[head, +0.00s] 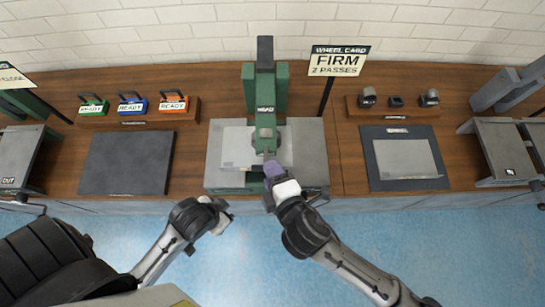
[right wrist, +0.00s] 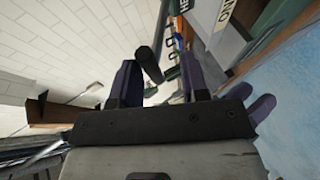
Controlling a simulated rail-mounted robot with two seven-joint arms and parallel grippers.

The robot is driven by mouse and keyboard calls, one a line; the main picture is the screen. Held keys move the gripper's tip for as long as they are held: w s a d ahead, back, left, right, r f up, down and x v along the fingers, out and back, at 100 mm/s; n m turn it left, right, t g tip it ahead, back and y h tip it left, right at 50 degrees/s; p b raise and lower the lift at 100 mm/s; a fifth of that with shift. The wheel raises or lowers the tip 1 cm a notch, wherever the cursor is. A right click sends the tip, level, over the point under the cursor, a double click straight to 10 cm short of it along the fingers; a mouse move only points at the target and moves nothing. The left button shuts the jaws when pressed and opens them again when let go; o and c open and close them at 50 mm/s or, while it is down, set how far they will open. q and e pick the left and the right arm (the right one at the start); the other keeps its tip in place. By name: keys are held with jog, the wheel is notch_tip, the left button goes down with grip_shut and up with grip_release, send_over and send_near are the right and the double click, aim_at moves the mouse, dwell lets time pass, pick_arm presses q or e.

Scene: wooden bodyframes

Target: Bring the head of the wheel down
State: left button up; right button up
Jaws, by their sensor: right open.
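The wheel machine stands mid-bench in the head view, with a green column (head: 248,90) over a grey base (head: 213,160). Its grey-green head (head: 265,133) is in front of the column, above the base. My right gripper (head: 272,168) is at the front of the head and partly covers that area. In the right wrist view my right gripper (right wrist: 160,75) is open, with a dark bar (right wrist: 149,65), perhaps a handle, showing between its fingers. I cannot tell whether they touch it. My left gripper (head: 222,220) hangs in front of the bench, apart from the machine; its jaws are unclear.
A sign reading "WHEEL CARD FIRM 2 PASSES" (head: 339,61) stands behind right. A dark mat (head: 125,163) lies left, below a rack (head: 180,118) of tagged blocks. A framed grey plate (head: 407,158) lies right. Grey machines stand at both ends.

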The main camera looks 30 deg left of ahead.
jog(key=shift+r, duration=0.15)
jog(key=p+v, duration=0.1)
jog(key=v, duration=1.2)
jog(key=shift+s+d, duration=0.2)
jog(key=shift+d, duration=0.1)
